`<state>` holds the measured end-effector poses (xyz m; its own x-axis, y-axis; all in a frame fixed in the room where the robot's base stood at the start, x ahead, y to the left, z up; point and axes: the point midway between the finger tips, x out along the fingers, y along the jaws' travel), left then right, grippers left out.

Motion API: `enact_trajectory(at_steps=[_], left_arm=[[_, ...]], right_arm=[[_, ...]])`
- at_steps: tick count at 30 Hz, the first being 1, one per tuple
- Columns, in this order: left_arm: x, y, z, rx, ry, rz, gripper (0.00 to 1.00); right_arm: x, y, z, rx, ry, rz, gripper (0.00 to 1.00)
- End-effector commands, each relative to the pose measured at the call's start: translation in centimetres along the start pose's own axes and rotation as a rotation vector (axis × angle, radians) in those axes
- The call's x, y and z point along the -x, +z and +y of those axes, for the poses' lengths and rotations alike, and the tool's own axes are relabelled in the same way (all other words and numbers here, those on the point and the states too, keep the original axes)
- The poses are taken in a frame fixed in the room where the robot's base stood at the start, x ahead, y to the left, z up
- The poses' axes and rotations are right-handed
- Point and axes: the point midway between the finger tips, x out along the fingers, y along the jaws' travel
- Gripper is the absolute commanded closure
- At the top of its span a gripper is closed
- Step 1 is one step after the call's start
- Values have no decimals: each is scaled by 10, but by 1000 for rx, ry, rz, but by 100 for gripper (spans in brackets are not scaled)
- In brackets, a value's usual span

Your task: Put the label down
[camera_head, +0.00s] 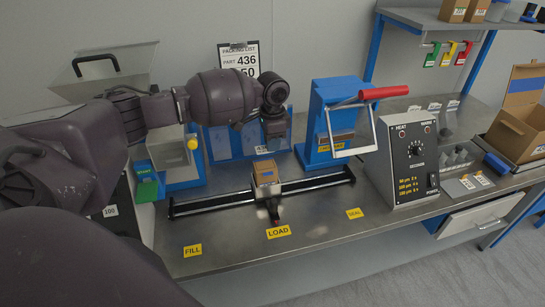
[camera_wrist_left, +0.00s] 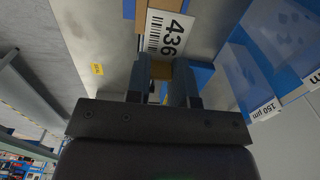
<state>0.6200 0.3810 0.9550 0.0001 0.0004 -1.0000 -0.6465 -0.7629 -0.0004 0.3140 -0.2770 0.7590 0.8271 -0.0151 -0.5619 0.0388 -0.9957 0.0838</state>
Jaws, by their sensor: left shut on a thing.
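The label (camera_head: 263,150), white with a printed 436, shows just below my left gripper (camera_head: 273,132) in the head view. In the left wrist view the label (camera_wrist_left: 166,34) shows its number and barcode at the fingertips. My left gripper (camera_wrist_left: 162,84) is shut on it. Part of the label's edge is hidden by the fingers. A small tan box with a blue patch (camera_head: 265,172) sits on the rail carriage just below; I cannot tell whether the label touches it. My right gripper is not in view.
A black rail (camera_head: 205,203) crosses the bench, with yellow FILL (camera_head: 192,250), LOAD (camera_head: 278,232) and SEAL (camera_head: 354,213) signs in front. A blue press with a red handle (camera_head: 384,92) and a grey control box (camera_head: 408,157) stand right. The front bench strip is mostly clear.

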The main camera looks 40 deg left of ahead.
Motion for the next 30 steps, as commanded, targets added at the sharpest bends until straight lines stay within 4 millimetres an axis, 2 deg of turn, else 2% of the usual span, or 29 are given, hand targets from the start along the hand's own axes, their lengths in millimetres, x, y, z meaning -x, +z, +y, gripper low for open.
enact_trajectory(at_steps=[5,12,26,27,30], left_arm=[[-16,0,1,-1,2,-2,100],[-53,0,1,-1,3,-2,100],[-60,0,0,0,1,0,100],[-59,0,0,-1,0,0,72],[-59,0,0,-1,0,0,57]], right_arm=[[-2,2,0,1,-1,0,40],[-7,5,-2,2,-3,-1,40],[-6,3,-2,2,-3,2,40],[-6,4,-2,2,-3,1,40],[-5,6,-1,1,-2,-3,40]])
